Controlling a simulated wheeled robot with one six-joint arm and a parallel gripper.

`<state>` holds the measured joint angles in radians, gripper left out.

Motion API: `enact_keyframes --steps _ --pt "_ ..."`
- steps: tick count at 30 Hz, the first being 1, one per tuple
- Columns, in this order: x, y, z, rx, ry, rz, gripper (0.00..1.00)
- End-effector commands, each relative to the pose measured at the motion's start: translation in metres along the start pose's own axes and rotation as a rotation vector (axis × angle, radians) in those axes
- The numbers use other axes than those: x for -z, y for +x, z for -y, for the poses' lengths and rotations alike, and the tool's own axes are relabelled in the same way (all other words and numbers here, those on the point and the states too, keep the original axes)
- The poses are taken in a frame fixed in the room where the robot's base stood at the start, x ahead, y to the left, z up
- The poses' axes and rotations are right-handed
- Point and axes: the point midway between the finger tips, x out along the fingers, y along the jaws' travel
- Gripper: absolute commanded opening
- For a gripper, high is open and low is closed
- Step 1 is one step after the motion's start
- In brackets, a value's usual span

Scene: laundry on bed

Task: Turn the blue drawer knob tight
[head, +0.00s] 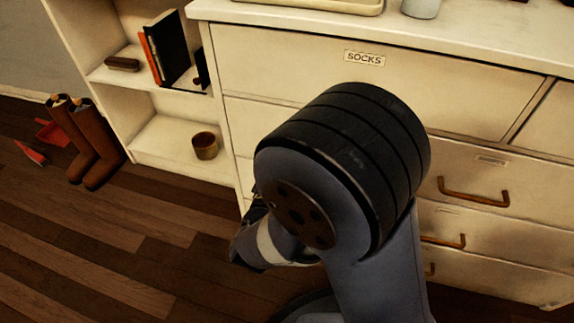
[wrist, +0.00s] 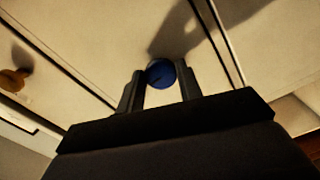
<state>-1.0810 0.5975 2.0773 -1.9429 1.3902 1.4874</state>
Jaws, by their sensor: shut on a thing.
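The blue drawer knob (wrist: 161,73) shows in the wrist view, on the cream front of a drawer. My gripper (wrist: 160,82) is shut on the knob, with one dark finger on each side of it. In the head view my own arm hides the knob and the fingertips. The cream dresser (head: 290,62) fills the right of the head view, and its top drawer bears a label reading SOCKS (head: 364,59).
Lower drawers have bronze handles (head: 473,196). A brown knob (wrist: 13,80) shows at the wrist view's left. An open shelf (head: 165,140) with books and a wooden cup (head: 205,146) stands left of the dresser. Brown boots (head: 92,145) stand on the floor; the floor in front is clear.

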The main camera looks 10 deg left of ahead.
Motion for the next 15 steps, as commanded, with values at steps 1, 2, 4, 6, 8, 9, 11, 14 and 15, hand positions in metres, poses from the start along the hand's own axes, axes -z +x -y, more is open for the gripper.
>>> enact_keyframes --steps 1,2,4,6,8,9,11,14,15 --pt "-0.001 0.0 0.0012 0.002 0.01 0.002 0.11" --pt "-0.001 0.0 0.0012 0.002 0.016 0.002 0.11" --pt "-0.0009 0.0 0.001 0.002 0.028 0.002 0.11" --pt "-0.0008 0.0 0.0008 0.002 0.034 0.002 0.11" --pt "-0.0008 0.0 0.0008 0.002 0.037 0.002 0.11" --pt "-0.0008 0.0 0.0007 0.002 0.038 0.002 0.11" --pt "-0.0007 0.0 0.0006 0.002 0.039 0.002 0.11" --pt "-0.0007 0.0 0.0006 0.002 0.038 0.002 0.11" --pt "-0.0007 0.0 0.0007 0.002 0.038 0.002 0.11"
